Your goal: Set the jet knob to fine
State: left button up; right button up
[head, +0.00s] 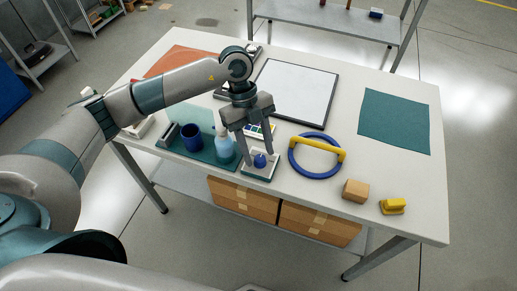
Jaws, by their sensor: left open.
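A blue round knob (260,161), which looks like the jet knob, sits on a small pale plate (250,172) near the table's front edge. Its setting marks are too small to read. My left gripper (257,156) points down over it with its jaws open, one finger on each side of the knob. I cannot tell whether the fingers touch it. My right gripper is not in view.
Left of the knob, a pale blue bottle (224,148) and a dark blue cup (191,137) stand on a green mat (180,150). To the right are a blue ring with a yellow bar (317,155), a wooden block (355,190) and a yellow object (392,206).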

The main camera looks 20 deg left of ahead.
pick_arm(q)
jog(key=shift+s+d+f, duration=0.1)
jog(key=shift+d+f, duration=0.1)
jog(key=shift+f, duration=0.3)
jog(key=c, duration=1.1)
jog(key=shift+o, duration=0.2)
jog(key=shift+n+p, duration=0.3)
jog(key=shift+n, duration=0.1)
jog(key=n+p, duration=0.1)
jog(key=n+t+p, duration=0.1)
jog(key=n, duration=0.1)
jog(key=n+t+h+p, duration=0.1)
jog(key=n, duration=0.1)
jog(key=shift+s+a+r, duration=0.1)
jog(key=shift+s+r, duration=0.1)
jog(key=shift+s, duration=0.05)
jog(key=n+t+p, duration=0.1)
jog(key=n+p, duration=0.1)
jog(key=n, duration=0.1)
jog(key=shift+s+n+t+p, duration=0.1)
jog(key=shift+n+t+p, duration=0.2)
jog(key=shift+n, duration=0.1)
jog(key=shift+f+n+t+p, duration=0.1)
jog(key=shift+n+t+p, duration=0.3)
jog(key=shift+n+p, duration=0.55)
jog(key=shift+n, duration=0.35)
